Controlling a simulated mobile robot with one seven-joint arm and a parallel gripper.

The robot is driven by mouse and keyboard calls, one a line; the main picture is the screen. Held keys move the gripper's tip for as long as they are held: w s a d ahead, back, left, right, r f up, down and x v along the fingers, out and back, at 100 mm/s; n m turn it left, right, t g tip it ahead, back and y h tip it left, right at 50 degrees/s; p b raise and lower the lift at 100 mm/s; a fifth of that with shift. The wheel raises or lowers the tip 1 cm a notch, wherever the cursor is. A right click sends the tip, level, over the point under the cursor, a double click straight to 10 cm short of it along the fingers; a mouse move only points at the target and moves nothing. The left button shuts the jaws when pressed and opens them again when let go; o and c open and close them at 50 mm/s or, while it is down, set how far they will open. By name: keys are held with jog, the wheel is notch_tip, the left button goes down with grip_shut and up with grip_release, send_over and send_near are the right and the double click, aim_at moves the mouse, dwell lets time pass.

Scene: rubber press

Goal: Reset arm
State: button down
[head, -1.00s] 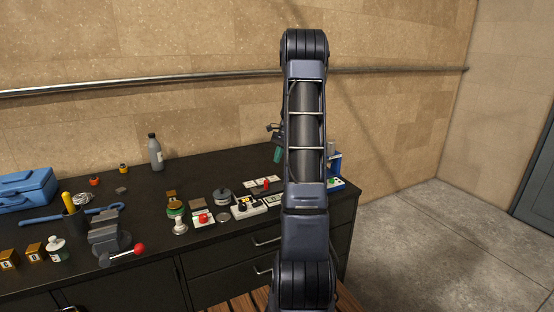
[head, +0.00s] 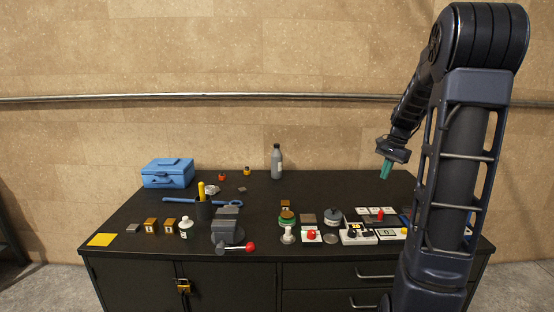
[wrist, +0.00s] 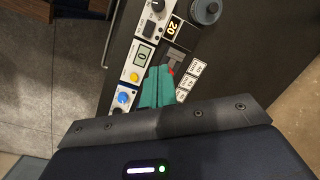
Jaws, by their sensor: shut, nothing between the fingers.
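My gripper (head: 386,171) has teal fingers and hangs above the right part of the dark workbench (head: 330,190) in the head view, pointing down. Its fingers are closed together with nothing between them. In the wrist view my gripper (wrist: 157,85) shows its teal fingers over the bench, close in the picture to the label cards (wrist: 192,82) and a small panel with a digital readout (wrist: 139,57). My arm covers the right end of the bench in the head view.
A wall rail (head: 200,97) runs behind. The bench's back middle is mostly clear.

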jog(key=s+a+r+n+t+h, duration=0.1)
jog(key=s+a+n, duration=0.4)
jog(key=s, duration=0.8)
jog(key=s+a+r+n+t+h, duration=0.1)
jog(key=s+a+n, duration=0.4)
jog(key=s, duration=0.8)
jog(key=shift+s+a+r+t, duration=0.15)
jog(key=shift+a+r+t, duration=0.7)
jog(key=shift+t, duration=0.25)
